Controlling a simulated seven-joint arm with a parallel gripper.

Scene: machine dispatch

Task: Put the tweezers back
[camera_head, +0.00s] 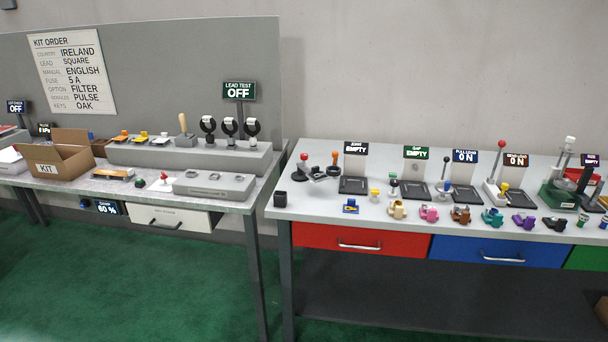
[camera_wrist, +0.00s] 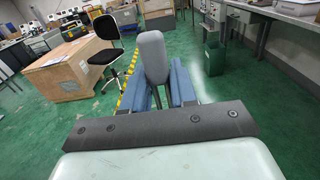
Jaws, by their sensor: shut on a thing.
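In the wrist view my gripper (camera_wrist: 160,92) has two blue fingers, shut on a smooth grey piece (camera_wrist: 152,55) with thin dark parts below it. These may be the tweezers, but their tips are hidden and I cannot tell for sure. The held piece stands up between the fingers, above the green floor. My gripper is not in the head view. I cannot make out any other tweezers there. A small black open cup (camera_head: 280,198) stands at the left front corner of the right bench (camera_head: 330,219).
The left bench holds a cardboard KIT box (camera_head: 45,171), a grey stepped block (camera_head: 214,186) and a rack (camera_head: 190,155) of tools. The right bench carries black trays (camera_head: 354,185) with signs and several coloured clips. The wrist view shows a black chair (camera_wrist: 106,50) and wooden crate (camera_wrist: 60,74).

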